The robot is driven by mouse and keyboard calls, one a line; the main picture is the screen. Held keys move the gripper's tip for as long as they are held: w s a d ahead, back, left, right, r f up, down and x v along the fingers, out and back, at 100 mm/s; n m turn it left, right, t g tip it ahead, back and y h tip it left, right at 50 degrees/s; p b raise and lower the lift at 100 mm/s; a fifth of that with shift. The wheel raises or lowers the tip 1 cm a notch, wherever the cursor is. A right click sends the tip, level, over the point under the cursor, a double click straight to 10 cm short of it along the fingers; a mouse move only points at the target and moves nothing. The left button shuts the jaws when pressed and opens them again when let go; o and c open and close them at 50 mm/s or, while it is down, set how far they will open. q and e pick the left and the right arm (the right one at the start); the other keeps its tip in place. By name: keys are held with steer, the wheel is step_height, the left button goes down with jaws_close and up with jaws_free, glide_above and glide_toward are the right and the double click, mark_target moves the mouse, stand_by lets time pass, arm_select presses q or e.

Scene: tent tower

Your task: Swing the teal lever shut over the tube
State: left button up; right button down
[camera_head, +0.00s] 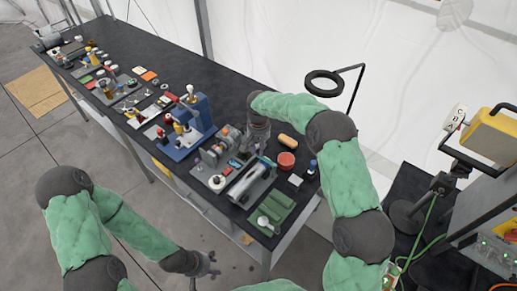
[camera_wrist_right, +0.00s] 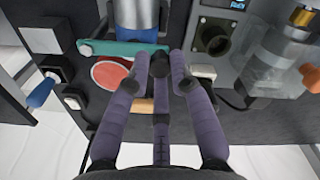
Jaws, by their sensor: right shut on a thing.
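The teal lever (camera_wrist_right: 118,49) lies across the lower end of the blue-grey tube (camera_wrist_right: 138,17) in the right wrist view. Its pivot end is at the left and its other end is at my right gripper (camera_wrist_right: 161,62). The purple fingers are closed around that end, which they partly hide. In the head view my right gripper (camera_head: 250,146) is over the table beside the grey tube holder (camera_head: 249,184); the lever is hard to make out there. My left gripper (camera_head: 208,264) hangs empty off the table's front, its fingers apart.
A red round lid (camera_head: 287,160) and an orange cylinder (camera_head: 288,142) stand right of my right gripper. A blue stand (camera_head: 205,117) is to its left. A ring on a bent arm (camera_head: 324,83) rises behind. Several small parts crowd the dark table (camera_head: 160,55).

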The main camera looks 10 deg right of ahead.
steer(key=shift+w+r, duration=0.1)
steer(key=shift+w, duration=0.05)
steer(key=c, duration=1.2)
jaws_free()
steer(key=shift+o, duration=0.5)
steer(key=shift+w, duration=0.15)
step_height(320, 180, up, 12)
